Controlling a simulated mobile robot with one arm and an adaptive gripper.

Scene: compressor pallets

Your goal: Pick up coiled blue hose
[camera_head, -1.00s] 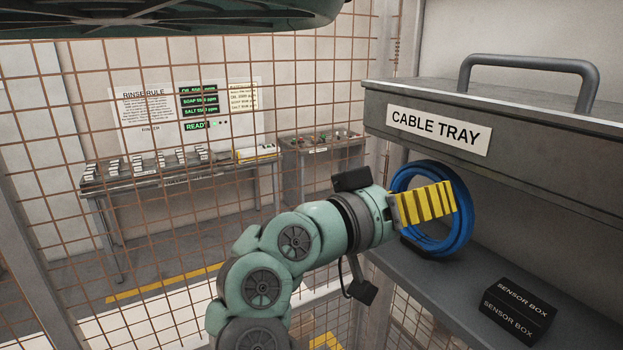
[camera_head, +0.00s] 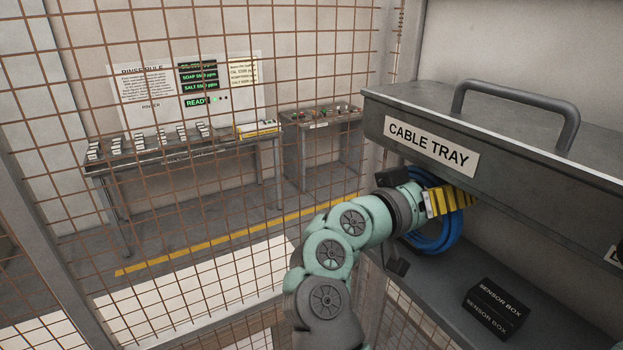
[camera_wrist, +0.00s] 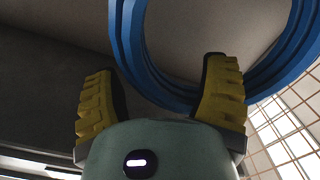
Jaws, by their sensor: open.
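The coiled blue hose (camera_head: 437,240) stands upright on the grey shelf, under the box labelled CABLE TRAY (camera_head: 540,135). My gripper (camera_head: 474,197), with yellow ribbed fingers, is in front of the coil and hides part of it. In the wrist view my gripper (camera_wrist: 160,68) is open, with one finger on each side. The hose (camera_wrist: 128,45) appears there as a large loop, and its near curve shows across the gap between the fingers. I cannot tell whether either finger touches it.
A black sensor box (camera_head: 495,308) lies on the shelf (camera_head: 440,285) to the right of the hose. The tray sits close above my gripper. Wire mesh (camera_head: 250,200) stands at left, with a bench (camera_head: 180,160) seen beyond it.

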